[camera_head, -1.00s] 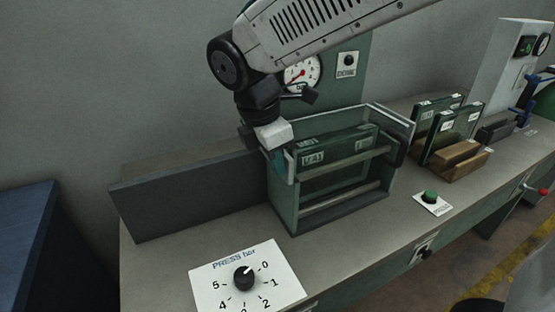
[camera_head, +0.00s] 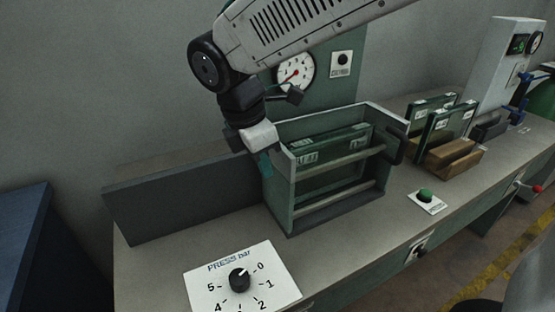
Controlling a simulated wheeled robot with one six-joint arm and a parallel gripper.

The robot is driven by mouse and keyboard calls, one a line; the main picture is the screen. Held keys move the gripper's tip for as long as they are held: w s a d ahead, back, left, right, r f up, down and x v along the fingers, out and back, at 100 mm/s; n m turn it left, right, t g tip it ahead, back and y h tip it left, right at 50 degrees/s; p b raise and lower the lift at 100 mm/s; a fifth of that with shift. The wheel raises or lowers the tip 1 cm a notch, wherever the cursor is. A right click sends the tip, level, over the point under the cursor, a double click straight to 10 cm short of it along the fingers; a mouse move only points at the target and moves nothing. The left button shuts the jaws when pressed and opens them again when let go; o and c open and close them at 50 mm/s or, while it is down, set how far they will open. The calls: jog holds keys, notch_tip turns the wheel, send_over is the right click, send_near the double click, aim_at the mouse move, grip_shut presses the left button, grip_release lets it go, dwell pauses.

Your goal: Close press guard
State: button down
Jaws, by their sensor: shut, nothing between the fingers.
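The press (camera_head: 277,205) is a green open-topped frame standing on the bench in mid-view. Two light rails (camera_head: 335,163) cross its front, and a dark green panel with white labels (camera_head: 330,145) stands inside. A black handle (camera_head: 397,148) is at its right end. A long dark grey panel (camera_head: 185,199) stands upright to the left of the press; I cannot tell which part is the guard. My gripper (camera_head: 265,164) is shut and empty, its teal tip pointing down at the press's left end. I cannot tell whether it touches the press; the wrist hides part of that corner.
A gauge (camera_head: 295,72) is on the green back plate. A pressure dial (camera_head: 239,279) lies in front of the press. A green button (camera_head: 425,195) is to the right. Bench top between dial and button is clear.

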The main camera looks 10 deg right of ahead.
jog(key=a+v, duration=0.1)
jog(key=v, duration=0.8)
jog(key=s+d+f+m+y, duration=0.1)
jog(key=s+d+f+m, duration=0.2)
jog(key=s+d+m, duration=0.5)
jog(key=s+d+f+m+y, duration=0.1)
jog(key=s+d+f+m, duration=0.3)
jog(key=s+d+m, duration=0.5)
jog(key=d+m, duration=0.4)
jog(key=d, duration=0.3)
jog(key=shift+d+f+m+t+y, duration=0.2)
jog(key=shift+f+m+t+y, duration=0.05)
jog(key=shift+m+t+y, duration=0.05)
